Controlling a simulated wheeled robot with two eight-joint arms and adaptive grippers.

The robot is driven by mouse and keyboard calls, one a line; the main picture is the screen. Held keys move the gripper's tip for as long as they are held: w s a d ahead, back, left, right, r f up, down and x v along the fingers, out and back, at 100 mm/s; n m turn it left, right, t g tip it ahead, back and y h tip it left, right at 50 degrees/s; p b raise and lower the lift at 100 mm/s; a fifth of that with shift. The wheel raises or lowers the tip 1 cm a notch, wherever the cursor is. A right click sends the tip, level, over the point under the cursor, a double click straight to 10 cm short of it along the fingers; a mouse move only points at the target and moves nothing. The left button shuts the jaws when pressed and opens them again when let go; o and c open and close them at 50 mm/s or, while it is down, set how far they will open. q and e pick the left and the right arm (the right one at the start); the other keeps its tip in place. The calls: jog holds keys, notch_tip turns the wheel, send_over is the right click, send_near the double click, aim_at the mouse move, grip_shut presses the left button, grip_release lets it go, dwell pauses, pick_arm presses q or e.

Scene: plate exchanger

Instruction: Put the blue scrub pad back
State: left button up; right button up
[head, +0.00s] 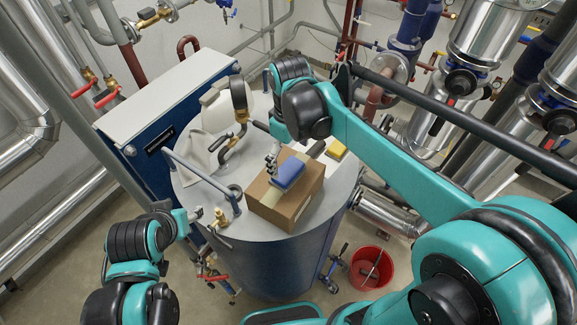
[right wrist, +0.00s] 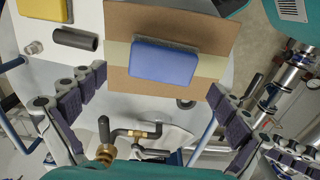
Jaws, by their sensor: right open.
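The blue scrub pad (head: 289,172) lies on top of a cardboard box (head: 291,209) with a strip of tape, on the round tank top. In the right wrist view the blue pad (right wrist: 162,61) has a grey underside edge and lies across the tape of the box (right wrist: 119,84). My right gripper (head: 272,160) is just beside the pad in the head view. In the right wrist view its open fingers (right wrist: 157,84) stand wide apart on both sides of the box, with nothing between their tips. My left gripper (head: 196,215) shows only in small part near the tank's left edge.
A yellow pad (head: 336,149) and a dark tube (head: 316,148) lie behind the box. A white jug (head: 216,110), a cloth (head: 204,157), brass fittings (head: 231,199) and a bent pipe (head: 238,105) crowd the tank's left side. A red bucket (head: 371,268) stands on the floor.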

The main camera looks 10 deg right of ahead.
notch_tip(320, 180, up, 2)
jog(key=shift+r, duration=0.1)
jog(key=shift+s+d+r, duration=0.15)
jog(key=shift+d+r, duration=0.05)
jog(key=s+d+f+m+t, duration=0.5)
jog(key=s+d+m+t, duration=0.2)
jog(key=s+d+m, duration=0.1)
jog(key=shift+s, duration=0.9)
